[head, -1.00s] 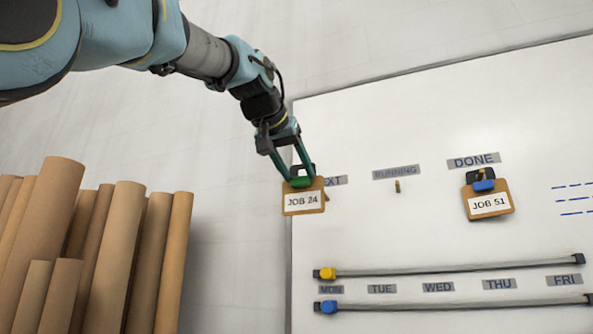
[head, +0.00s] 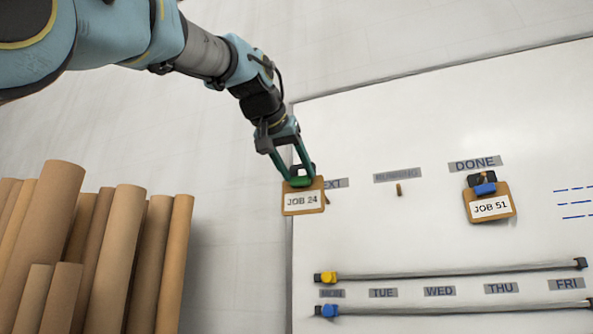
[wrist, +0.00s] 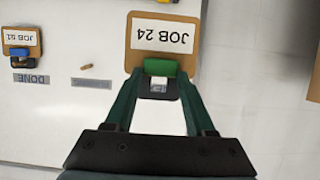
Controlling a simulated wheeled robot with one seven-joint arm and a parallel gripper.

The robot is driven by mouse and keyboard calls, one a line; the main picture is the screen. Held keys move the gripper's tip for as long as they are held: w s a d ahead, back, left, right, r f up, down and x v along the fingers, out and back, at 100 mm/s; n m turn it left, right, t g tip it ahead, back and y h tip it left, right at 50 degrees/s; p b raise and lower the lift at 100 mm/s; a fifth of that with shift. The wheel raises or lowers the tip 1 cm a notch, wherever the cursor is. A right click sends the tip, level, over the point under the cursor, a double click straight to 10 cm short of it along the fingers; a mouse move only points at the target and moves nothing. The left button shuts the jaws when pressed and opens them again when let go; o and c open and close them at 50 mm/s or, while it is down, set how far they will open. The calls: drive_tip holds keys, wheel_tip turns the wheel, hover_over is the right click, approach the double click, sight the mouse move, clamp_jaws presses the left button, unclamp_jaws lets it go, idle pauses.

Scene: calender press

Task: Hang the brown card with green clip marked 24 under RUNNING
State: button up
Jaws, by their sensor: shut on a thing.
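The brown card with the green clip, marked JOB 24 (head: 303,202), hangs from my gripper (head: 298,172) in front of the board's left edge. My gripper is shut on its green clip, which also shows between the fingers in the wrist view (wrist: 160,67). The card partly covers the NEXT label (head: 335,183). The RUNNING label (head: 398,175) is to the right, with a bare peg (head: 400,190) below it. The peg also shows in the wrist view (wrist: 87,67), apart from the card.
A brown card marked JOB 51 (head: 489,208) with a blue clip hangs under the DONE label (head: 475,163). Two rails with a yellow slider (head: 328,277) and a blue slider (head: 329,311) run low on the board. Several brown tubes (head: 120,250) stand at left.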

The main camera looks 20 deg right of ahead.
drive_tip(key=shift+f+v, duration=0.2)
drive_tip(key=shift+v, duration=0.8)
drive_tip(key=shift+f+v, duration=0.2)
drive_tip(key=shift+v, duration=0.85)
drive_tip(key=shift+s+a+b, duration=0.1)
drive_tip(key=shift+a+b, duration=0.05)
drive_tip(key=shift+b, duration=0.2)
drive_tip(key=shift+s+a+b, duration=2)
drive_tip(key=shift+s+b, duration=0.15)
drive_tip(key=shift+b, duration=0.3)
